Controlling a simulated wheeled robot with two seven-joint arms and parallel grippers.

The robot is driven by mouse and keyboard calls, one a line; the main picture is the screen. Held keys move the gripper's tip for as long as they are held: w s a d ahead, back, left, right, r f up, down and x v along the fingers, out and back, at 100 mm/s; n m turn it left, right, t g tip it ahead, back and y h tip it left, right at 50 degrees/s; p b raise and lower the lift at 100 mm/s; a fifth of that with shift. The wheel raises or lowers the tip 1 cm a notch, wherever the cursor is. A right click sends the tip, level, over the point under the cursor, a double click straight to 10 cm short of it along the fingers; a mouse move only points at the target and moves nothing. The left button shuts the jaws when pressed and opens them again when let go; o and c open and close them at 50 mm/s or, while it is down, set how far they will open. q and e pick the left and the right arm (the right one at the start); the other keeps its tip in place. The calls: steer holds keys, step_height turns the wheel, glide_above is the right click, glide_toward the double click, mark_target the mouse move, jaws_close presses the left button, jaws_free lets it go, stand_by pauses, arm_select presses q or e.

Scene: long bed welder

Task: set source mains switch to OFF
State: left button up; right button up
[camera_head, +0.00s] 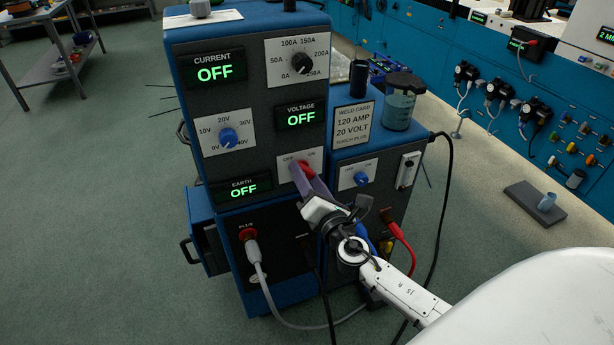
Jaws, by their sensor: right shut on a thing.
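The blue welding source (262,77) stands in the middle of the head view. Its mains switch is a red knob (304,168) on a white plate (285,163) marked OFF on the left and ON on the right. My right gripper (303,175) is at the knob with its fingers shut on it, and they hide part of the knob and plate. The current (215,72), voltage (301,117) and earth (237,188) displays all read OFF in green. The knob's exact angle is hard to see. My left gripper is not in view.
A smaller blue unit (350,140) with a blue knob (361,179) and a weld card (352,123) adjoins on the right. A grey cable (257,268), a red cable (404,246) and a black cable (447,190) hang near my right arm. Open floor (100,190) lies left.

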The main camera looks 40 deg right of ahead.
stand_by(0.3)
steer(key=o, duration=1.1)
steer(key=shift+c, duration=0.2)
steer(key=b+v, duration=0.1)
steer(key=v, duration=0.9)
steer(key=shift+s, duration=0.2)
